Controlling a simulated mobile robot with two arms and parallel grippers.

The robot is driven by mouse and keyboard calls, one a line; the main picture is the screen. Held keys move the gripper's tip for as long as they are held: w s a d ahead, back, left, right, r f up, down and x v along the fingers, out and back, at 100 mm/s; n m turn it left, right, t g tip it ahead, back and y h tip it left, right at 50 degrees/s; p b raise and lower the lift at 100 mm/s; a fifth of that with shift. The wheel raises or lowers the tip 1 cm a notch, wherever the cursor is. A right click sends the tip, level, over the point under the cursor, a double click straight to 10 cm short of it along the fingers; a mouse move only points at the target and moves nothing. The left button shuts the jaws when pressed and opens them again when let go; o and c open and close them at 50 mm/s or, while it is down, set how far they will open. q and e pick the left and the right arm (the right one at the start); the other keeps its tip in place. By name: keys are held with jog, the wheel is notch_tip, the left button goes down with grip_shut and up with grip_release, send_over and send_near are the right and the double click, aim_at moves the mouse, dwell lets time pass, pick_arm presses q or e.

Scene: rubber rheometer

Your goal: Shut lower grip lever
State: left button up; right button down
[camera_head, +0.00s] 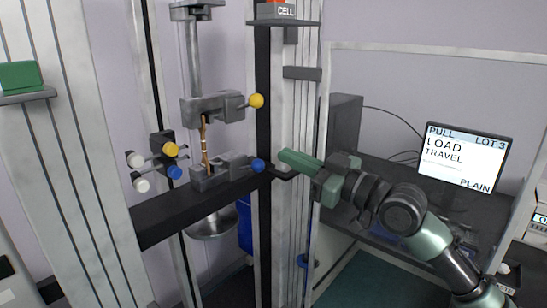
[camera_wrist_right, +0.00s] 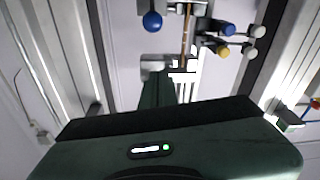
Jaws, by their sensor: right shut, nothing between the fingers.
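The lower grip (camera_head: 215,174) is a grey clamp on the dark crossbeam. Its lever ends in a blue ball (camera_head: 258,165) that points right; the ball also shows at the top of the right wrist view (camera_wrist_right: 152,21). A thin brown strip (camera_head: 204,135) runs from the upper grip (camera_head: 212,107) down to the lower grip. The upper grip's lever has a yellow ball (camera_head: 256,101). My right gripper (camera_head: 284,156) is shut and empty, its green fingers just right of the blue ball. They look apart from it. My left gripper is not in view.
Several white, yellow and blue knobs (camera_head: 158,160) stick out left of the lower grip. A screen (camera_head: 465,157) reading "LOAD TRAVEL" stands at the right. A metal bowl (camera_head: 212,226) is below the crossbeam.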

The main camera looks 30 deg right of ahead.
jog(key=r+p, duration=0.2)
jog(key=p, duration=0.3)
send_over(260, 167)
notch_tip(260, 167, down, 4)
jog(key=shift+r+p, duration=0.25)
jog(key=shift+p, duration=0.15)
jog(key=shift+s+d+f, duration=0.2)
jog(key=shift+d+f, duration=0.05)
jog(key=shift+f, duration=0.35)
